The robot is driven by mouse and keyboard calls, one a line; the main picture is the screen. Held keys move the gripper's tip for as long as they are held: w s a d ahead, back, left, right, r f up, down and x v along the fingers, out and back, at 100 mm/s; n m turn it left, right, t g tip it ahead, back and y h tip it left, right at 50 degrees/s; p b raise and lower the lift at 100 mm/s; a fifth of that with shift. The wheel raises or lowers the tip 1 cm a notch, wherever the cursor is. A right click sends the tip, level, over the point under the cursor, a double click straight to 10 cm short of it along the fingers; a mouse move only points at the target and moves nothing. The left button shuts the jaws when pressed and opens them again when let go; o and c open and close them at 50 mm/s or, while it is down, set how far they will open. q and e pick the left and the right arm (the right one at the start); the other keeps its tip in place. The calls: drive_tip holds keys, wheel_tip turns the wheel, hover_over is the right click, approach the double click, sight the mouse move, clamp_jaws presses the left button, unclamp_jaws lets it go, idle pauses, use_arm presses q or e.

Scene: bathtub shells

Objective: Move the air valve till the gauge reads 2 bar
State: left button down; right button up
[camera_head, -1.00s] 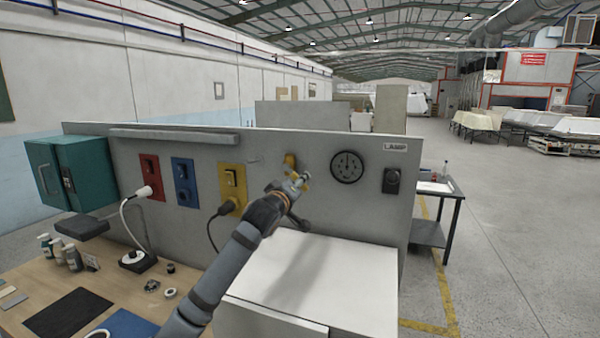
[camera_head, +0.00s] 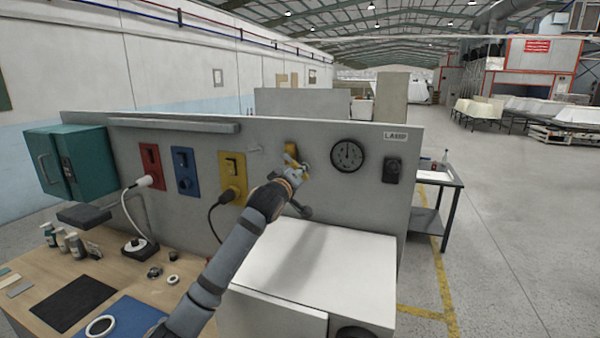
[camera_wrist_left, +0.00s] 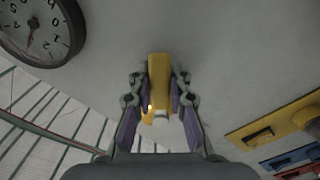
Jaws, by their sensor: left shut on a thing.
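The air valve has a yellow part (camera_head: 291,151) on the grey panel, left of the gauge. My left gripper (camera_head: 299,172) is at the valve. In the left wrist view, its two fingers (camera_wrist_left: 160,95) are shut on the yellow valve handle (camera_wrist_left: 159,68), which stands between the pads. The fingers hide part of the handle. The round gauge (camera_head: 348,155) is right of the gripper and shows partly, upside down, in the left wrist view (camera_wrist_left: 37,30). Its needle points roughly upward in the head view; I cannot read its exact value. My right gripper is not in view.
Red (camera_head: 150,163), blue (camera_head: 185,172) and yellow (camera_head: 232,176) socket plates are on the panel left of the valve. A white-topped cabinet (camera_head: 320,262) stands below my gripper. A teal box (camera_head: 88,165) is far left.

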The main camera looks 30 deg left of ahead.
use_arm(q)
drive_tip(key=shift+w+d+r+n+b, duration=0.1)
drive_tip(key=shift+d+r+n+b, duration=0.1)
drive_tip(key=shift+n+b, duration=0.4)
drive_tip(key=shift+d+r+n+b, duration=0.1)
drive_tip(key=shift+d+n+b, duration=0.05)
drive_tip(key=shift+n+b, duration=0.4)
drive_tip(key=shift+r, duration=0.2)
drive_tip(key=shift+r+n, duration=0.1)
drive_tip(key=shift+n, duration=0.15)
drive_tip(key=c, duration=1.2)
unclamp_jaws()
